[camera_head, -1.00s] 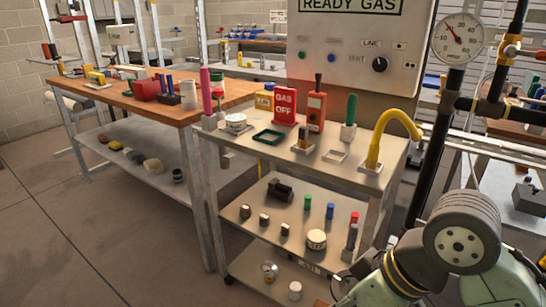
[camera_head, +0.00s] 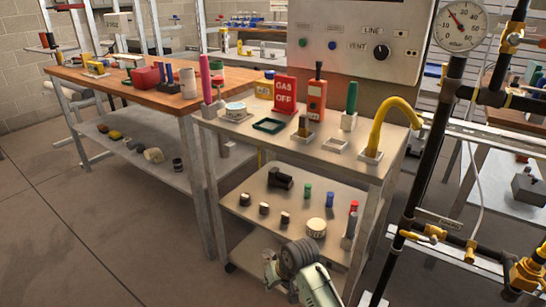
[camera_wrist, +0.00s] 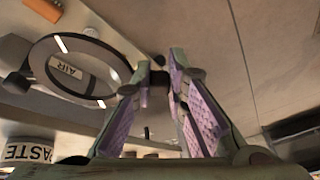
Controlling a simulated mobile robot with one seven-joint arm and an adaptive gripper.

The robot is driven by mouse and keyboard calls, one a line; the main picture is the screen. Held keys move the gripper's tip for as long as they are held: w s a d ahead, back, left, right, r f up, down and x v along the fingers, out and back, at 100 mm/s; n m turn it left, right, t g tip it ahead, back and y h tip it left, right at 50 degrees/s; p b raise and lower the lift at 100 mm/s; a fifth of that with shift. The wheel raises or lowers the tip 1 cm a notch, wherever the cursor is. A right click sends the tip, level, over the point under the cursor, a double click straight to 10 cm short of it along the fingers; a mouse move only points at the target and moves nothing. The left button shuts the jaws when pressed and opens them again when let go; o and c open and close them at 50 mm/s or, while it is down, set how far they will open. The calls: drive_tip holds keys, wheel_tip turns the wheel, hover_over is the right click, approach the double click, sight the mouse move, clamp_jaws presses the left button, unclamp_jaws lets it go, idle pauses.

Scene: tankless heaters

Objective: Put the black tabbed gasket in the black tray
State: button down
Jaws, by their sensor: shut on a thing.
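The black tabbed gasket (camera_wrist: 112,52) is a dark flat ring with small tabs, at left in the wrist view. My gripper (camera_wrist: 160,74) is shut on a dark part at the ring's right side, apparently one of its tabs. A label reading AIR shows through the ring's opening. In the head view the gasket is not made out, and my wrist hides most of my gripper low in the picture. A shallow dark-rimmed tray (camera_head: 268,131), which looks dark green to black, lies on the cart's top and appears empty. It is above and beyond my wrist.
The cart top (camera_head: 225,128) also holds a red GAS OFF sign (camera_head: 285,93), an orange device (camera_head: 316,98), a green-handled tool (camera_head: 351,100) and a yellow hooked tool (camera_head: 377,130). The middle shelf (camera_head: 260,195) carries several small parts. Pipes (camera_head: 415,190) stand at right.

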drive_tip(key=shift+w, duration=0.25)
drive_tip(key=shift+w+a+r, duration=0.1)
drive_tip(key=shift+r, duration=0.15)
drive_tip(key=shift+s+f, duration=0.2)
drive_tip(key=shift+s, duration=0.05)
drive_tip(key=s+f+m, duration=0.1)
drive_tip(key=s+f, duration=0.2)
drive_tip(key=f, duration=0.4)
drive_tip(key=s+f+m+h, duration=0.1)
drive_tip(key=s+f+m, duration=0.1)
drive_tip(key=f, duration=0.5)
drive_tip(key=shift+s+f+t, duration=0.35)
drive_tip(key=shift+s+t, duration=0.05)
drive_tip(key=shift+s, duration=0.45)
